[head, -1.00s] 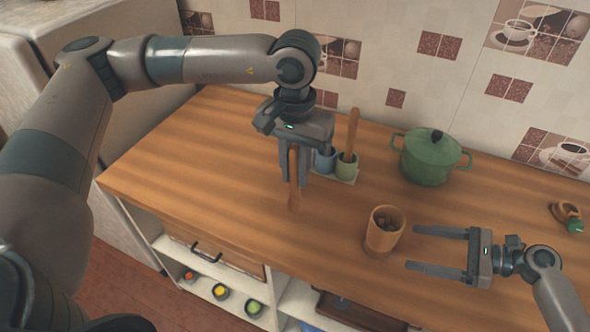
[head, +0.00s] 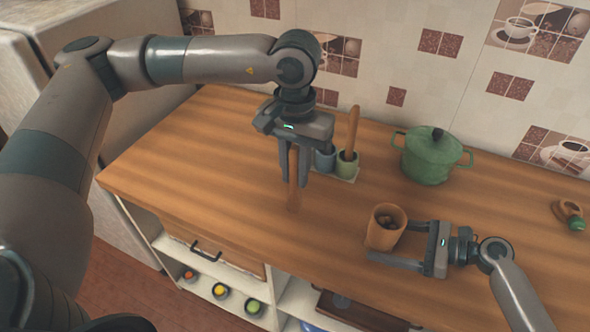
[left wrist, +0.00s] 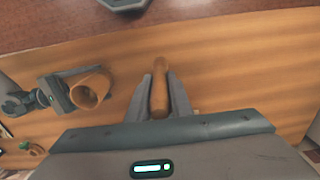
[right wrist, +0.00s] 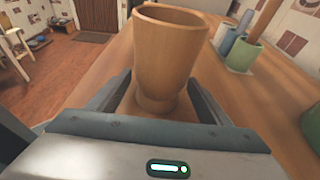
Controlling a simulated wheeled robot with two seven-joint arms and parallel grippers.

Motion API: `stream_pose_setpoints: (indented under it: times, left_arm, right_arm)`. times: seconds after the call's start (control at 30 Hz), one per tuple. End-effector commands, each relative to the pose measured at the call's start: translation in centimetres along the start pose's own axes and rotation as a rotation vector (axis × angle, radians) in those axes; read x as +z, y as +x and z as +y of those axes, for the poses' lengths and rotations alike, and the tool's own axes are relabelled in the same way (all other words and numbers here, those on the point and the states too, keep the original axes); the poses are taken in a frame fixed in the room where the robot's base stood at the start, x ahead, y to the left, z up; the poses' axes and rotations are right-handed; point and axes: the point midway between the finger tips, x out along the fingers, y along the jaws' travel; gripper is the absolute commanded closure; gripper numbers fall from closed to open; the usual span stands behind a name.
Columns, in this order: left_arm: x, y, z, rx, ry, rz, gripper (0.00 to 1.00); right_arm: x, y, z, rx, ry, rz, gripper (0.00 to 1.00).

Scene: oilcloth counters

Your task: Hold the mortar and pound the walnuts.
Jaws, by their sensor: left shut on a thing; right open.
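The wooden mortar (head: 381,236) stands upright on the counter with walnuts (head: 388,221) in it. It also shows in the left wrist view (left wrist: 86,97) and large in the right wrist view (right wrist: 168,60). My right gripper (head: 385,243) is open, with its fingers on either side of the mortar's lower part; I cannot tell whether they touch it. My left gripper (head: 293,172) is shut on a wooden pestle (head: 293,190) and holds it upright, to the left of the mortar. The pestle shows between the fingers in the left wrist view (left wrist: 160,88).
Behind the left gripper, a blue cup (head: 325,158) and a green cup (head: 347,165) holding a wooden stick (head: 352,130) stand on a small tray. A green lidded pot (head: 430,158) is at the back right. A small wooden item (head: 568,211) lies far right. The counter's left part is clear.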

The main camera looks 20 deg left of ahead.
Motion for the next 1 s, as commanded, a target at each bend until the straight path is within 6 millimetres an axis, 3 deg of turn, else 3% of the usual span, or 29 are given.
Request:
stream_pose_setpoints:
  times: [0.27, 0.4, 0.77, 1.0]
  left_arm:
    - [0.0, 0.0, 0.0, 0.000, 0.000, 0.000, 1.00]
    - [0.0, 0.0, 0.0, 0.000, 0.000, 0.000, 1.00]
    - [-0.6, -0.3, 0.9, 0.000, 0.002, 0.002, 1.00]
    - [-2.6, -1.6, 4.8, -0.001, 0.003, 0.009, 1.00]
  right_arm:
    - [0.0, 0.1, 0.0, 0.000, 0.000, 0.000, 0.28]
    - [0.0, 0.1, 0.0, 0.000, 0.000, 0.000, 0.57]
    - [0.0, 0.1, 0.0, 0.000, 0.000, 0.000, 0.57]
    - [0.0, 0.1, 0.0, 0.000, 0.000, -0.001, 0.57]
